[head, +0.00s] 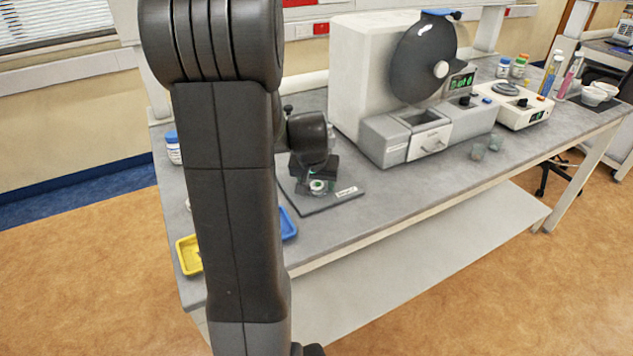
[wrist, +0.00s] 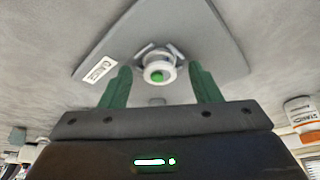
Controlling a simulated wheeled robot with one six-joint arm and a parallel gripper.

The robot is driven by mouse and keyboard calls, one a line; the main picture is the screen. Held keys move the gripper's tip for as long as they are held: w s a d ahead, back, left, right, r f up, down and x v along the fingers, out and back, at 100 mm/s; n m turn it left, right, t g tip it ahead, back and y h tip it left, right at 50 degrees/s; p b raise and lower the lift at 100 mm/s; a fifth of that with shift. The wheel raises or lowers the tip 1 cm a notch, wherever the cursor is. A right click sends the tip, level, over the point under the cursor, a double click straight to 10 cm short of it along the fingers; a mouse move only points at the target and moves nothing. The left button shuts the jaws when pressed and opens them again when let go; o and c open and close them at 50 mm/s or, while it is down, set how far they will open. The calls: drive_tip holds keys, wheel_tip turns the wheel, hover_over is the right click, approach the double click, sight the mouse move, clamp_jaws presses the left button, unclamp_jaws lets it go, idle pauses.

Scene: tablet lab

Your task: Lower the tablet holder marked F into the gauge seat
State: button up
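A small white round holder with a green centre (wrist: 159,71) is at the gauge seat, between two pale angled brackets (wrist: 145,50). No letter F is readable on it. In the head view the same white and green piece (head: 318,186) shows just below my gripper. The grey gauge plate (head: 335,200) lies on the bench and carries a white label, also in the wrist view (wrist: 97,70). My gripper (wrist: 160,68) has its two green fingers apart, one on each side of the holder, with a gap at both sides. Whether the holder is fully seated is unclear.
A yellow tray (head: 188,256) and a blue tray (head: 288,224) lie near the bench's front left, partly behind my arm. A large machine with a dark drum (head: 423,58) stands right of the plate. A lidded bottle (head: 173,148) stands at the left.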

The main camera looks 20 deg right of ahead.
drive_tip(key=v, duration=1.4)
drive_tip(key=shift+w+f, duration=0.1)
drive_tip(key=shift+f, duration=0.1)
drive_tip(key=x, duration=1.3)
drive_tip(key=shift+d+f, duration=0.1)
drive_tip(key=shift+f, duration=0.15)
drive_tip(key=shift+r, duration=0.1)
drive_tip(key=shift+r, duration=0.1)
